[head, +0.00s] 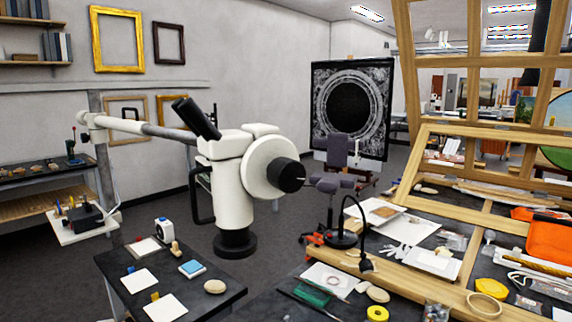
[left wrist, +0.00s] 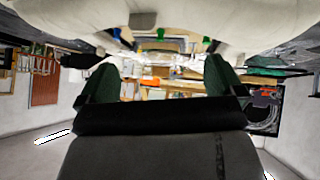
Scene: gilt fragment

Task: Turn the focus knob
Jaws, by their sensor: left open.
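The white microscope (head: 228,185) hangs on a jointed arm at the middle of the head view. Its black focus knob (head: 291,176) sticks out to the right from a round white housing (head: 262,167). Dark eyepieces (head: 196,118) point up and left, and a black lens ring (head: 235,243) is at the bottom. My left gripper (left wrist: 160,77) shows in the left wrist view with two dark green fingers wide apart and nothing between them. A large white curved surface (left wrist: 225,22) fills the top of that view, probably the microscope. My right gripper is not in view.
A small dark table (head: 205,292) with cards and blocks stands at lower left. A cluttered workbench with a wooden frame (head: 480,218), a black desk lamp (head: 366,264) and yellow tape (head: 377,313) fills the right. A purple chair (head: 337,150) stands behind.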

